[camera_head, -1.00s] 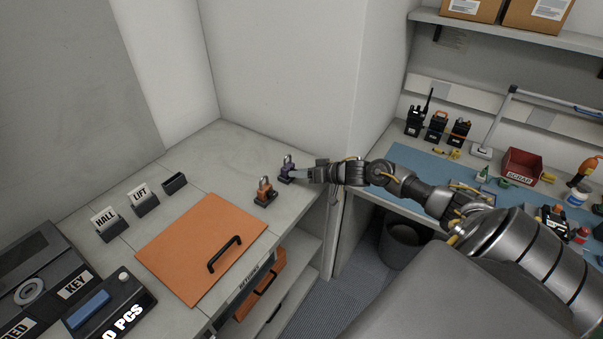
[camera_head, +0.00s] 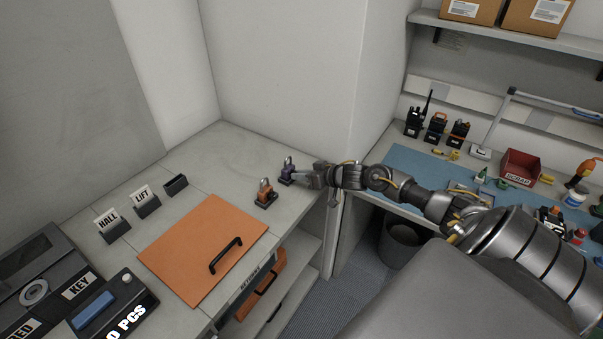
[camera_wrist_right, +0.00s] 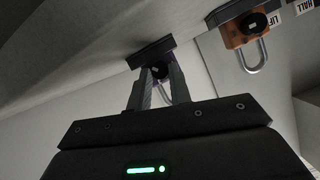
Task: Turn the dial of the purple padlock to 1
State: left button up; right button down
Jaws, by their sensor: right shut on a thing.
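The purple padlock (camera_head: 287,172) stands upright on a small dark base at the right end of the grey counter (camera_head: 235,146). In the right wrist view the padlock (camera_wrist_right: 179,92) is mostly hidden behind my fingers, with its dark round dial (camera_wrist_right: 159,71) between the tips. My right gripper (camera_head: 301,177) reaches it from the right and is shut on the dial; its fingertips also show in the right wrist view (camera_wrist_right: 158,77). The number on the dial is too small to read. My left gripper is not in view.
An orange padlock (camera_head: 265,193) on its own base stands close to the left of the purple one; it also shows in the right wrist view (camera_wrist_right: 241,32). An orange panel with a black handle (camera_head: 225,256) lies on the counter. A wall rises behind.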

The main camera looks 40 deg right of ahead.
jog(key=shift+a+r+n+h+p, duration=0.15)
jog(key=shift+n+h+p, duration=0.2)
jog(key=shift+n, duration=0.25)
jog(key=shift+a+n+t+h, duration=0.1)
jog(key=shift+n+t+h, duration=0.3)
jog(key=shift+n+h, duration=0.4)
jog(key=shift+s+a+f+n+h+b, duration=0.15)
jog(key=shift+n+h, duration=0.1)
jog(key=shift+n, duration=0.2)
jog(key=shift+w+d+f+n+h+b, duration=0.1)
jog(key=shift+n+h+b, duration=0.1)
jog(key=shift+n, duration=0.25)
jog(key=shift+a+n+t+h+b, duration=0.15)
jog(key=shift+n+t+h+b, duration=0.35)
jog(key=shift+n, duration=0.4)
jog(key=c, duration=1.3)
grip_release()
